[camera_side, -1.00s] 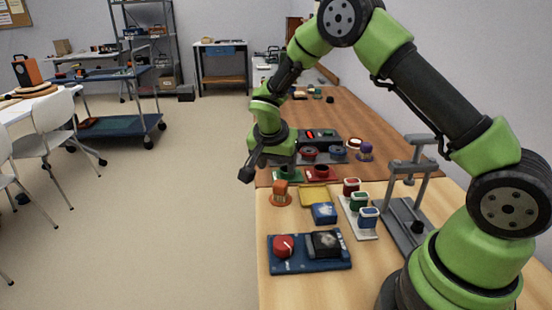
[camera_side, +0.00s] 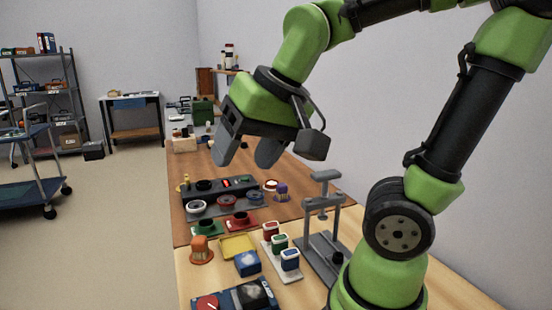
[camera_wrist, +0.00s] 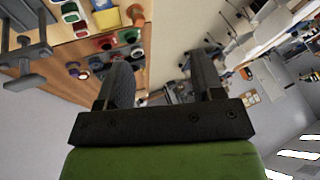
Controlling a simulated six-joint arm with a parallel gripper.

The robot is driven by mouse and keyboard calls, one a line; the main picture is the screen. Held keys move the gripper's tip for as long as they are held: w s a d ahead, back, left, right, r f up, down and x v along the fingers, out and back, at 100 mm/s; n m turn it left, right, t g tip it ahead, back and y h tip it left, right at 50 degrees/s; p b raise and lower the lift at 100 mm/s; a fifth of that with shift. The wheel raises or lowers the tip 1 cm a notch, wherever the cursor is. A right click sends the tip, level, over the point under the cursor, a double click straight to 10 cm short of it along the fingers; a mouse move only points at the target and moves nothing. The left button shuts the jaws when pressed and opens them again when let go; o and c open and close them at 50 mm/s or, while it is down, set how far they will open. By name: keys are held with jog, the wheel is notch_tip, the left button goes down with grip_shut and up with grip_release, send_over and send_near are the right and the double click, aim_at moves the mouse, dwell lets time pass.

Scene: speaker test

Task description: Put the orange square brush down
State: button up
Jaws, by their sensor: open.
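The orange square brush (camera_side: 201,247) stands upright on the light wood table, with its orange block on top and pale bristles below. It appears to stand on an orange round base, whose details are too small to tell. An orange piece (camera_wrist: 135,14) at the top of the wrist view looks like the same brush. My gripper (camera_side: 248,152) is open and empty, raised above the table and behind the brush in the side view. Its two dark fingers (camera_wrist: 162,80) are spread apart in the wrist view with nothing between them.
A yellow tray (camera_side: 238,240) and a blue block (camera_side: 247,263) lie right of the brush. Green (camera_side: 207,227) and red (camera_side: 240,222) dishes sit behind it. A white rack (camera_side: 285,274) holds coloured blocks beside a grey stand (camera_side: 325,225). The table's left edge is close.

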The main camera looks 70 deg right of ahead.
jog(key=s, duration=0.1)
jog(key=s+a+n+t+y, duration=0.1)
jog(key=s, duration=0.1)
jog(key=s+a+n, duration=0.1)
jog(key=s, duration=0.1)
jog(key=shift+s+a+r, duration=0.1)
dwell(1.0)
jog(key=shift+o, duration=0.5)
